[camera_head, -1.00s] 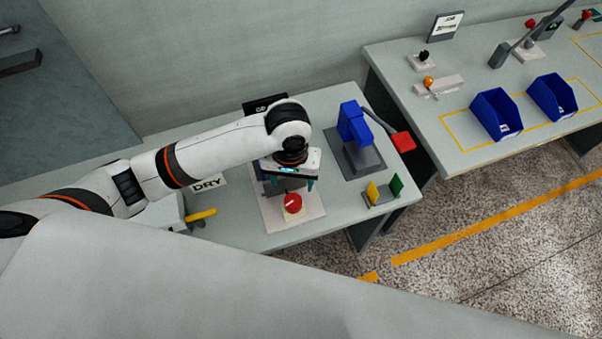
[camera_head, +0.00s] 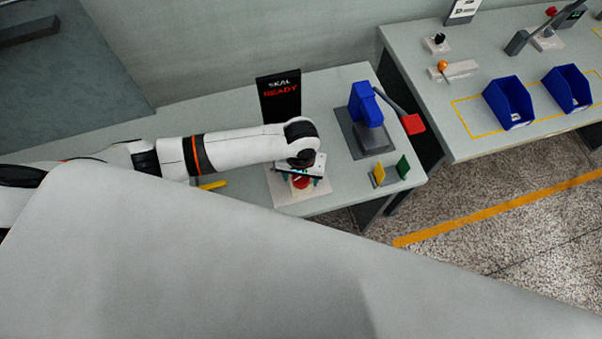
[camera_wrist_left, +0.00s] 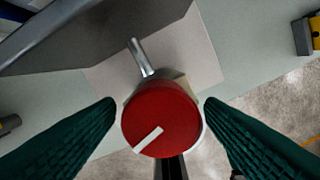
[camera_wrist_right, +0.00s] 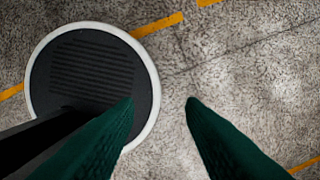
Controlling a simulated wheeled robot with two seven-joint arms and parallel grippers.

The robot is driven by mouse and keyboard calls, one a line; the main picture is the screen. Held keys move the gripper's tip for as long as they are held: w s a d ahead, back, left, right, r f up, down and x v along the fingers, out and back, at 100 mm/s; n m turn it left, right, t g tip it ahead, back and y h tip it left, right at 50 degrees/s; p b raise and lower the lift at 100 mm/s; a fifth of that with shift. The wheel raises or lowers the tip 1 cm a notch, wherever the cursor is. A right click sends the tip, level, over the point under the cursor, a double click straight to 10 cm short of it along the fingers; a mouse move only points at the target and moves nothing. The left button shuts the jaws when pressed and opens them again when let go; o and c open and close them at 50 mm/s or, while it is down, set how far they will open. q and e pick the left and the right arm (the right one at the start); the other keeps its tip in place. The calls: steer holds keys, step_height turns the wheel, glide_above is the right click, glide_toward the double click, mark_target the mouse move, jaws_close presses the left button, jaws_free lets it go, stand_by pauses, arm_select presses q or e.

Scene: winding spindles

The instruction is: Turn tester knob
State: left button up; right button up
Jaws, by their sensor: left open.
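The red tester knob (camera_head: 301,183) is on a pale base plate (camera_head: 290,198) near the front of the table, partly hidden by my gripper. In the left wrist view the round red knob (camera_wrist_left: 161,118) with a white mark lies between the fingers. My left gripper (camera_wrist_left: 158,105) is open, with one green finger on each side of the knob; whether they touch it I cannot tell. A black display (camera_head: 279,98) behind it reads "SEAL READY". My right gripper (camera_wrist_right: 160,102) is open and empty above the speckled floor; it is hidden in the head view.
A blue press-like device (camera_head: 366,110) with a red-ended lever stands right of the knob. A yellow and green bracket (camera_head: 390,172) is near the table's right edge. A second table (camera_head: 470,135) carries blue bins (camera_head: 509,104). A yellow handle (camera_head: 212,185) is to the left.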

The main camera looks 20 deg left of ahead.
arm_select(q)
steer(key=shift+c, duration=0.3)
steer(key=c, duration=0.9)
arm_select(e)
steer(key=shift+s, duration=0.8)
